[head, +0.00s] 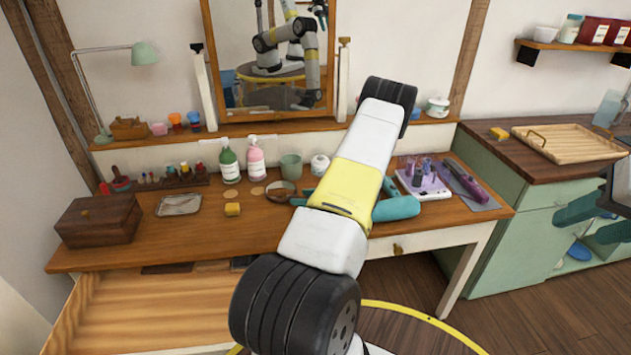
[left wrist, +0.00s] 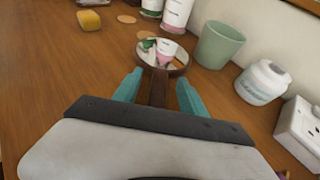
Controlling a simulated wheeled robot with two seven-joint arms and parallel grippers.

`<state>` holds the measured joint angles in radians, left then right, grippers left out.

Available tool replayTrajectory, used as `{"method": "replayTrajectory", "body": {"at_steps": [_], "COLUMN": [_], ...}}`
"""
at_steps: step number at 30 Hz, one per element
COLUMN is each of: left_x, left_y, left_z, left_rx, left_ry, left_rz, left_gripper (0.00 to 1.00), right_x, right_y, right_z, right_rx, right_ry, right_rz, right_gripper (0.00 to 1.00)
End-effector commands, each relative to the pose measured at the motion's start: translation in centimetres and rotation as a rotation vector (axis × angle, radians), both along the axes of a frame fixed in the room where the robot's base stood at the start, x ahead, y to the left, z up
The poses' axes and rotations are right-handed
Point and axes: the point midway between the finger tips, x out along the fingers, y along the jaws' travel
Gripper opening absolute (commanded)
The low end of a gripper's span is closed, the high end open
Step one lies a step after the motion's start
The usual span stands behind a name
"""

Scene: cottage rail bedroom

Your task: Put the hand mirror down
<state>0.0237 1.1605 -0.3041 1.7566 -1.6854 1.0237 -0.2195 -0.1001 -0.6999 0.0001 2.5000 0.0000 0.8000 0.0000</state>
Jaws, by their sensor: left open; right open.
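The hand mirror (head: 281,187) has a round glass in a brown rim and a dark wooden handle. In the left wrist view the mirror (left wrist: 163,54) appears to lie face up on the wooden tabletop, reflecting the bottles. My left gripper (left wrist: 158,84) is open, with one teal finger on each side of the handle; whether either touches it I cannot tell. In the head view my left gripper (head: 302,197) is mostly hidden behind my own arm. My right gripper (head: 572,228) is open and empty at the right edge, in front of the green cabinet.
A green cup (left wrist: 218,45), a white jar (left wrist: 263,82) and a white box (left wrist: 300,128) stand to the mirror's right. Pump bottles (head: 228,160) stand behind it. A yellow block (head: 232,209) and metal tray (head: 179,205) lie left. The drawer (head: 150,310) is open below.

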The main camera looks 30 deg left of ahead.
Motion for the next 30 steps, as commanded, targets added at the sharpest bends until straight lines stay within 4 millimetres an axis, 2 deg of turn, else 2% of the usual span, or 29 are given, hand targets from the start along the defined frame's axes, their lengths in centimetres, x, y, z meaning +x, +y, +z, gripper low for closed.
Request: {"method": "replayTrajectory", "body": {"at_steps": [4,11,12,19,30], "left_x": [0.22,0.25,0.25,0.26,0.27], "left_y": [1.41,1.6,1.6,1.58,1.6], "left_z": [-0.63,-0.7,-0.7,-0.68,-0.59], "left_rx": [-0.001,-0.001,-0.001,-0.001,0.0], "left_ry": [-0.001,-0.002,-0.002,-0.002,-0.002], "left_rz": [-0.001,-0.001,-0.001,-0.001,-0.001], "left_gripper": [0.49,0.49,0.47,0.02,0.0], "right_x": [0.0,0.0,0.0,-0.01,0.0], "right_y": [0.0,0.0,0.0,0.0,0.0], "right_z": [0.0,0.0,0.0,0.01,0.0], "right_rx": [0.0,0.0,0.0,0.0,0.0], "right_ry": [0.0,0.0,0.0,0.0,0.0], "right_rz": [0.0,0.0,0.0,0.0,0.0], "right_gripper": [0.45,0.45,0.45,0.45,0.45]}}
